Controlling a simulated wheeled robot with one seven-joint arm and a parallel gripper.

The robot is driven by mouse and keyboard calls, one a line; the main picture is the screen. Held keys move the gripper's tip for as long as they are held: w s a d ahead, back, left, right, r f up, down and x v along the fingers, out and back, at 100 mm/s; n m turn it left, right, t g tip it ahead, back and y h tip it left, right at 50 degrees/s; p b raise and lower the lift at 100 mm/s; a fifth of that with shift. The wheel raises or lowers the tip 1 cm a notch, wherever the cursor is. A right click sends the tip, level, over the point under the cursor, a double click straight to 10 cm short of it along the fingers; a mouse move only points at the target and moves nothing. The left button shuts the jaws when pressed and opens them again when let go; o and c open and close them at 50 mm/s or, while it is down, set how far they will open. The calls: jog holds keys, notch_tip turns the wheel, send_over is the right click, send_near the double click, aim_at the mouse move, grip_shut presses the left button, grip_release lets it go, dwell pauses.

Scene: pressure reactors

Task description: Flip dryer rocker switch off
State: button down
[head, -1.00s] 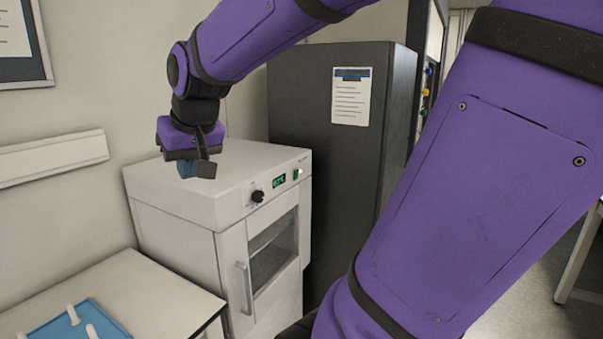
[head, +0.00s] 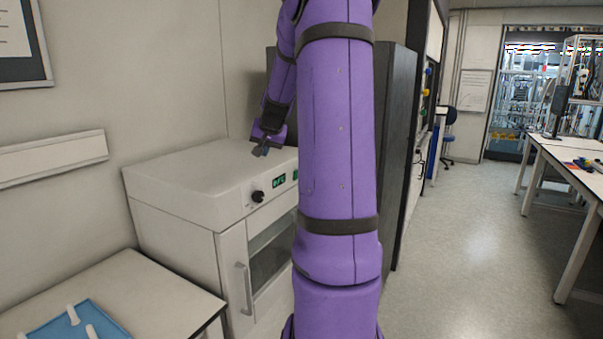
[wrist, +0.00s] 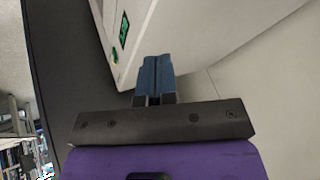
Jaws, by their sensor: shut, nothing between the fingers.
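The white dryer (head: 185,190) stands against the wall, with a black knob (head: 258,196) and a green-lit display (head: 279,182) on its front panel. The green rocker switch (head: 295,174) shows only in part beside my arm, which covers the panel's right end. In the wrist view the switch (wrist: 115,56) sits near the panel's end, by the display (wrist: 124,29). Which way the rocker is tipped is too small to tell. My gripper (head: 260,151) is over the dryer's top toward its right side, apart from the switch. Its blue fingers (wrist: 156,64) are shut and empty.
A dark cabinet (head: 397,140) stands close to the right of the dryer. A low white table (head: 150,290) with a blue tray (head: 68,325) is at the front left. Open floor (head: 465,240) lies to the right, before a white workbench (head: 570,165).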

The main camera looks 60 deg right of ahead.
jog(key=s+d+f+m+h, duration=0.1)
jog(key=s+d+f+m, duration=0.1)
jog(key=d, duration=0.7)
jog(key=s+d+f+m, duration=0.2)
jog(key=s+d+f, duration=0.3)
jog(key=d, duration=0.5)
jog(key=shift+s+m+h, duration=0.3)
jog(key=shift+s+h, duration=0.1)
jog(key=shift+s, duration=0.45)
jog(key=w+d+f, duration=0.4)
jog(key=w+f, duration=0.3)
jog(key=w, duration=0.2)
jog(key=shift+f, duration=0.2)
